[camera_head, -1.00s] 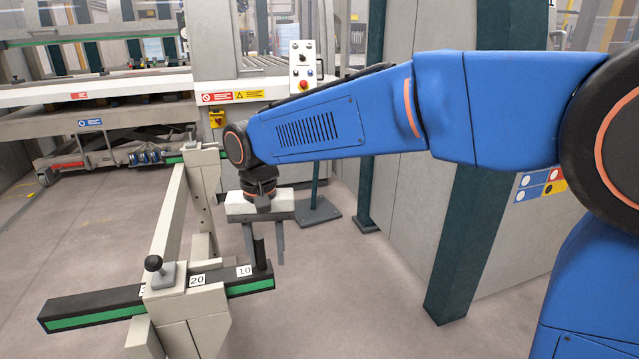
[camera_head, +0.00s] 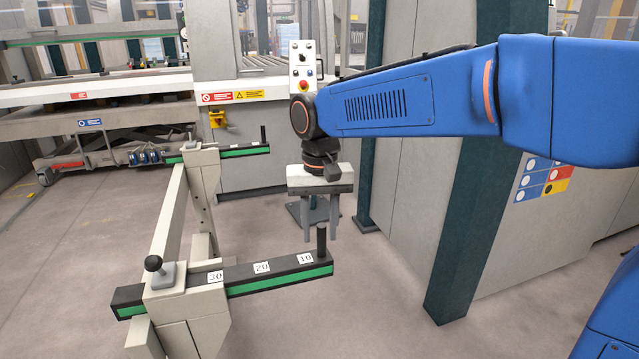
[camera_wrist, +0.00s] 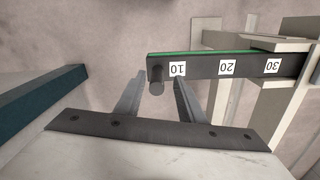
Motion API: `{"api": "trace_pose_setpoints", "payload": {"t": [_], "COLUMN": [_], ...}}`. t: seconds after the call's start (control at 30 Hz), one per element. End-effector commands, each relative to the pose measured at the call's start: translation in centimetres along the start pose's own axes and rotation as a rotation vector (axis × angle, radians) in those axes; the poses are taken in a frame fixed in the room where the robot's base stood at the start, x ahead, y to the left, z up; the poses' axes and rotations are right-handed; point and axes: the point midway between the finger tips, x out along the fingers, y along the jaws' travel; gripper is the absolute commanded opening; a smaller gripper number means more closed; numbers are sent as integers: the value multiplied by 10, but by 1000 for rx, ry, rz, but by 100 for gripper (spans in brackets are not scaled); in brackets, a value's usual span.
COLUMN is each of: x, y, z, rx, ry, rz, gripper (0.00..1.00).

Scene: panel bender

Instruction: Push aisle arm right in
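The near slide arm (camera_head: 240,282) is a dark bar with a green stripe and labels 10, 20 and 30. It passes through a beige clamp block with a black knob (camera_head: 153,264) and sticks out far to the right. An upright dark post (camera_head: 321,240) stands at its right end. My gripper (camera_head: 321,236) points down at this post, its fingers apart. In the wrist view the post (camera_wrist: 156,80) shows between the fingertips (camera_wrist: 157,79), nearer the left one. Contact cannot be told. The frames do not name which arm is the aisle arm right.
A second similar arm (camera_head: 228,151) with a post sits further back on the same beige frame (camera_head: 168,217). A grey machine cabinet with a dark green column (camera_head: 462,235) stands to the right. A control box (camera_head: 303,67) is behind. The floor in front is clear.

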Motion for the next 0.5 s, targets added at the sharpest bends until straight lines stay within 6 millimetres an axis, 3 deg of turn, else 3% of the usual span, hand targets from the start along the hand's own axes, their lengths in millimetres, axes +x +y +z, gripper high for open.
{"api": "trace_pose_setpoints", "payload": {"t": [0.5], "x": [-83], "y": [-1], "z": [0], "rx": [0], "ry": [1], "rz": [-1], "gripper": [36]}}
